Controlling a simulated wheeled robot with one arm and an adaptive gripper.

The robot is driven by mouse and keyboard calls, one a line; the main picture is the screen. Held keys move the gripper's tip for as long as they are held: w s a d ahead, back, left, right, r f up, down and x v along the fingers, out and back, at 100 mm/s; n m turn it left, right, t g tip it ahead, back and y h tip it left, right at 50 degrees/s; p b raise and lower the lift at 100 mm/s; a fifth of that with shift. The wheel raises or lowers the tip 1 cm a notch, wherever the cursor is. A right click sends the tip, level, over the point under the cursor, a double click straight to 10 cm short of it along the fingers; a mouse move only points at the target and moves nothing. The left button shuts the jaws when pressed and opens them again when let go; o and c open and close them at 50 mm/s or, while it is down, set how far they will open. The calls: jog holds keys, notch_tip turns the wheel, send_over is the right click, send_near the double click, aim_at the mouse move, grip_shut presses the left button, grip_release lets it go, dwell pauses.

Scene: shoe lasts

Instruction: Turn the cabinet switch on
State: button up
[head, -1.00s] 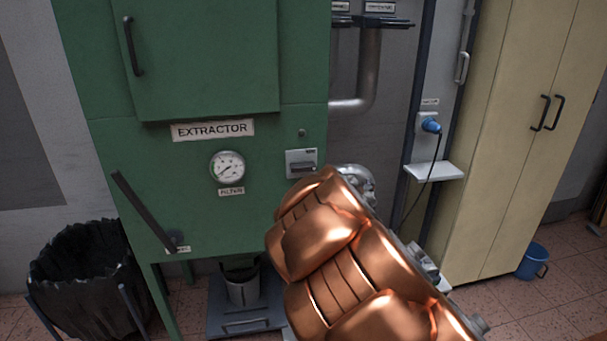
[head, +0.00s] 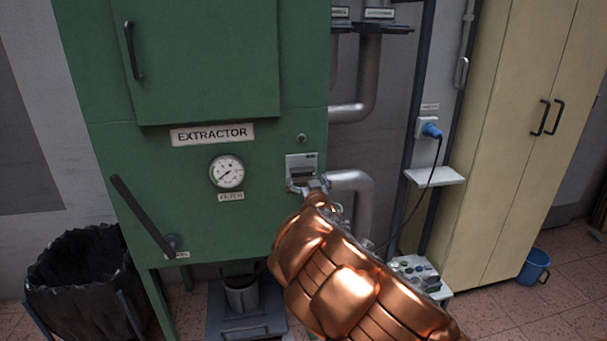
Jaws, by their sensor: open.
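The green extractor cabinet (head: 110,225) stands on the left and middle in the head view. Its switch (head: 302,163) is a small grey plate with a dark middle, on the front right of the cabinet beside the round gauge (head: 227,171). My gripper (head: 307,186) is at the lower edge of the switch, its fingers open and spread across it. Whether the fingers touch the switch cannot be told. The gripper partly hides the bottom of the switch, so its lever position is unclear. My copper-coloured arm comes up from the lower right.
A dark lever (head: 143,215) juts from the cabinet's lower left. A grey pipe (head: 364,205) curves just right of the gripper. A blue plug (head: 431,130) and small shelf (head: 434,176) are further right, then a cream cupboard (head: 500,150). A bin (head: 75,280) stands lower left.

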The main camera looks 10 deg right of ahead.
aim_at(304, 174)
jog(key=shift+w+r, duration=0.1)
jog(key=shift+w, duration=2.05)
jog(key=shift+c, duration=0.2)
jog(key=c, duration=0.9)
